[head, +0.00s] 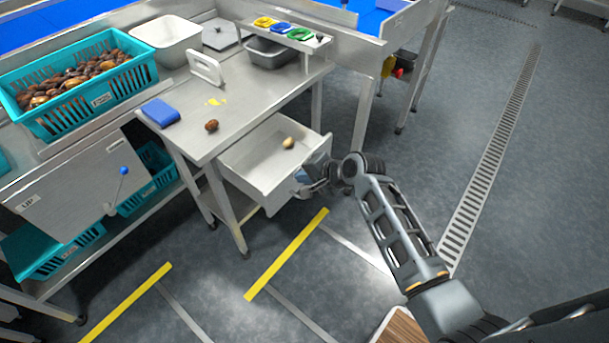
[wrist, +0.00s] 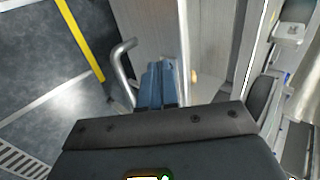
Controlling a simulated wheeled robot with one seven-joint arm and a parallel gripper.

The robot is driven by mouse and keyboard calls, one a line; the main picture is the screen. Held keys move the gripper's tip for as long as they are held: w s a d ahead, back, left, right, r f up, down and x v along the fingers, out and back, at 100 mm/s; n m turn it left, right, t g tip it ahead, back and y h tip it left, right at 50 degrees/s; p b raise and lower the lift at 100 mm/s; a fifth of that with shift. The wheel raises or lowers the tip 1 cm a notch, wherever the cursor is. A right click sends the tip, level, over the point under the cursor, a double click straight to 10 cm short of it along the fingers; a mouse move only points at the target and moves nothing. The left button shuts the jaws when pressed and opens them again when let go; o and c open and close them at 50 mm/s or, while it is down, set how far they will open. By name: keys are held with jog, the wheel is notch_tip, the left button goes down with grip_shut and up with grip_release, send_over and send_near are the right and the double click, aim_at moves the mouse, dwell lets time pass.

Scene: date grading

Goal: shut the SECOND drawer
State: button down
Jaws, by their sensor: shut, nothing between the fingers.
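A grey metal drawer (head: 258,178) stands pulled out under the steel worktable. A pale date (head: 288,143) lies inside it. I cannot read a label on the drawer. My gripper (head: 305,180) is at the drawer's front, at its right side in the head view. In the wrist view the blue-grey fingers (wrist: 160,85) are together with nothing between them. They point at the drawer front (wrist: 150,30), close beside a bent metal handle bar (wrist: 122,62). I cannot tell whether they touch it. My gripper partly hides the front.
The worktable (head: 240,100) holds a brown date (head: 211,125), a blue pad (head: 160,112) and a white upright stand (head: 206,68). A teal crate of dates (head: 75,95) stands at left. Grey floor (head: 480,120) is clear to the right, with yellow tape (head: 287,254) in front.

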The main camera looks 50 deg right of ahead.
jog(key=w+b, duration=0.1)
jog(key=w, duration=0.5)
jog(key=w+b, duration=0.1)
jog(key=w, duration=0.5)
jog(key=w+b, duration=0.2)
jog(key=w, duration=0.3)
jog(key=shift+w+a+f, duration=0.1)
jog(key=shift+w+a, duration=0.2)
jog(key=shift+w, duration=0.75)
jog(key=shift+w+r, duration=0.15)
jog(key=shift+r, duration=0.2)
